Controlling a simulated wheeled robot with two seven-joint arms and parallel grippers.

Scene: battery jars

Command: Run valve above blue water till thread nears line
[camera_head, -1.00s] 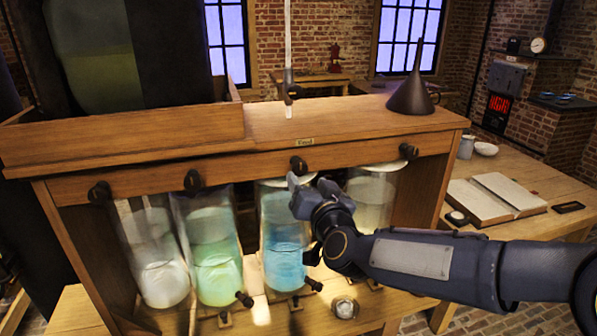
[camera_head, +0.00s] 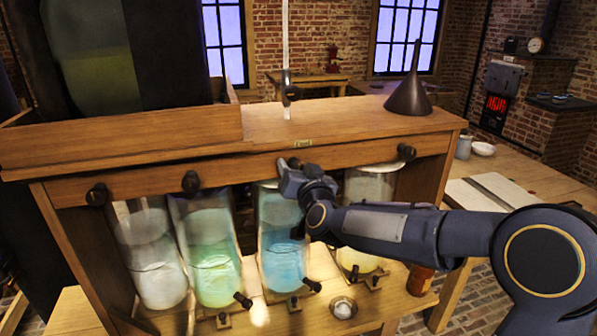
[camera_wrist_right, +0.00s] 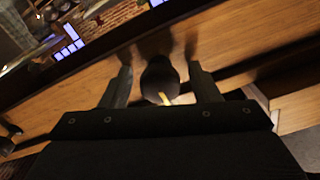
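The blue water (camera_head: 283,255) stands in the third glass jar from the left, below the wooden beam. The dark valve knob above it is mostly hidden by my right gripper (camera_head: 288,167) in the head view. In the right wrist view the black knob (camera_wrist_right: 160,78) sits between the two fingers of my right gripper (camera_wrist_right: 163,88). The fingers are apart, with a gap visible on each side of the knob. My left gripper is not in view.
Jars of clear (camera_head: 160,270) and green liquid (camera_head: 215,275) stand left of the blue one, and a pale yellow one (camera_head: 362,258) stands right. Other knobs (camera_head: 191,182) line the beam (camera_head: 240,172). A dark funnel (camera_head: 409,95) stands on top. A small dish (camera_head: 343,308) lies in front.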

